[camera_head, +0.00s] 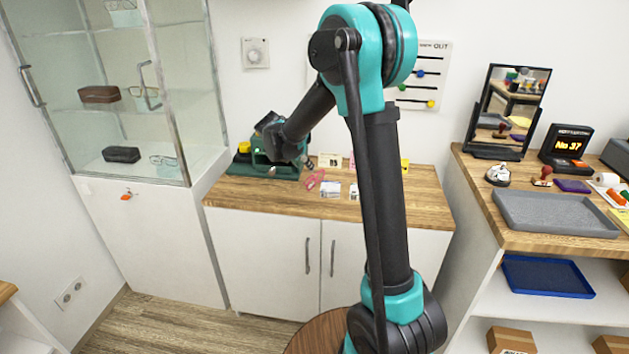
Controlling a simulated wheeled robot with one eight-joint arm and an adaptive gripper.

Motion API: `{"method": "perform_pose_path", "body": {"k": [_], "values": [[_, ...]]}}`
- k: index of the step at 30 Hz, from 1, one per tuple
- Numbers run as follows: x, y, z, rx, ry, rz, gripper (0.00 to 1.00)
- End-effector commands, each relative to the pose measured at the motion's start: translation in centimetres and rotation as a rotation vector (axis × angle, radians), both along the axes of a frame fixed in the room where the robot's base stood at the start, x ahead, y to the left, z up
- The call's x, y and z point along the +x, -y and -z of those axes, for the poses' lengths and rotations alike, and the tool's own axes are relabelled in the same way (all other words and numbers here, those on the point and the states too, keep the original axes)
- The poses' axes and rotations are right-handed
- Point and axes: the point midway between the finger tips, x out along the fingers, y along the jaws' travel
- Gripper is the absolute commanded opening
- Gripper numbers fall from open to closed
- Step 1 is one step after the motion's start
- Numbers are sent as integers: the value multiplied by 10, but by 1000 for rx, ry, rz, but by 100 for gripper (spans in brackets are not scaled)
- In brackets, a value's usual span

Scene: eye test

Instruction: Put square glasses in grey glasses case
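A glass-fronted cabinet (172,110) at the left holds eyewear on its shelves. A dark, black or dark grey glasses case (121,154) lies on the lower shelf with thin-framed glasses (163,161) to its right. A brown case (99,94) is on the middle shelf, with another pair of glasses (144,92) to its right, partly behind a door handle. Which pair is square is too small to tell. My gripper (272,143) is over the back-left of the middle counter, to the right of the cabinet and apart from it. Its fingers are not clear.
The cabinet's glass doors look shut, with handles (149,86) and an orange-tagged key (127,196) below. A green device (262,165) and small items stand on the wooden counter (260,192). A grey tray (555,214) lies on the right counter, beside a mirror (510,95).

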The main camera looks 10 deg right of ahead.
Motion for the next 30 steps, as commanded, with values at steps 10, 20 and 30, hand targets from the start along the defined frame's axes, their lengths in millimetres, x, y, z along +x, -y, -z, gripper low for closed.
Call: {"method": "perform_pose_path", "body": {"k": [10, 20, 30], "values": [[21, 17, 34, 1, 0, 1, 40], [44, 33, 59, 1, 0, 3, 40], [51, 40, 72, 1, 0, 1, 40]]}}
